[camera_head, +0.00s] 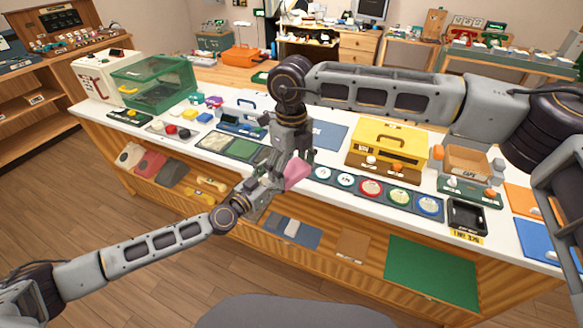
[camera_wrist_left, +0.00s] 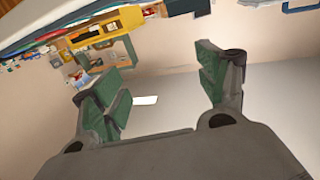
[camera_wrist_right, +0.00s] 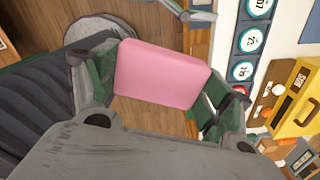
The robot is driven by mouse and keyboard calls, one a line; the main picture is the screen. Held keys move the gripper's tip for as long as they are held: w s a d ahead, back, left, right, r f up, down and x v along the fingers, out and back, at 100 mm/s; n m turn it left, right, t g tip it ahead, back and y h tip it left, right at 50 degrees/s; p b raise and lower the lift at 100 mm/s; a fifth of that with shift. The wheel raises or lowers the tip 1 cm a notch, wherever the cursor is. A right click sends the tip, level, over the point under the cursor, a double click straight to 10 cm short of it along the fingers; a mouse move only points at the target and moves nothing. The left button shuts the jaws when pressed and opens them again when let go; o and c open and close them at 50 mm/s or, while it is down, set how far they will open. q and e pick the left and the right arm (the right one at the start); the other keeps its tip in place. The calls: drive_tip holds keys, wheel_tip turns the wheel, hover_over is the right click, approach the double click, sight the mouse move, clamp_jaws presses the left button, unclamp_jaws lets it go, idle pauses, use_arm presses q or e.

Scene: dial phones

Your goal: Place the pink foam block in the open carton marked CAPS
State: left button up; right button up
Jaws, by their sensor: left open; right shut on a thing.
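The pink foam block (camera_wrist_right: 162,74) is held between the green-padded fingers of my right gripper (camera_wrist_right: 155,90) in the right wrist view. In the head view the pink block (camera_head: 296,173) shows above the front edge of the counter, below my right gripper (camera_head: 292,160). The open carton marked CAPS (camera_head: 468,163) stands at the right of the counter, well to the right of the block. My left gripper (camera_wrist_left: 155,85) is open and empty in the left wrist view. In the head view it is close to the right gripper, and its fingertips are partly hidden.
A yellow case (camera_head: 388,149) stands on the counter between the block and the carton. A row of round dials (camera_head: 370,188) lies along the front. A black tray (camera_head: 466,215) sits in front of the carton. A green clear-sided box (camera_head: 152,82) is far left.

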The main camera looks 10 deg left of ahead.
use_arm(q)
drive_tip(key=w+a+f+y, duration=0.25)
drive_tip(key=a+f, duration=0.25)
drive_tip(key=f, duration=0.5)
drive_tip(key=s+a+f+n+g+y, duration=0.15)
drive_tip(key=s+a+f, duration=0.25)
drive_tip(key=f, duration=0.6)
drive_tip(key=s+a+f+g+y, duration=0.1)
drive_tip(key=s+a+f+g, duration=0.2)
drive_tip(key=f, duration=0.8)
drive_tip(key=s+a+f+g+y, duration=0.15)
drive_tip(key=s+a+f, duration=0.25)
drive_tip(key=f, duration=0.6)
drive_tip(key=s+a+f+n+g+y, duration=0.1)
drive_tip(key=s+a+f+g, duration=0.1)
drive_tip(key=s+f, duration=0.7)
drive_tip(key=s+a+f+g+y, duration=0.1)
drive_tip(key=s+a+f, duration=0.1)
drive_tip(key=s+f, duration=0.6)
drive_tip(key=s+f+g, duration=0.2)
drive_tip(key=s+f, duration=0.1)
drive_tip(key=s, duration=1)
drive_tip(key=s+f+g+y, duration=0.1)
drive_tip(key=s+f+g, duration=0.2)
drive_tip(key=s, duration=1)
drive_tip(key=shift+a+n, duration=0.3)
drive_tip(key=shift+n, duration=0.05)
drive_tip(key=shift+r+y, duration=0.1)
drive_tip(key=shift+y, duration=0.15)
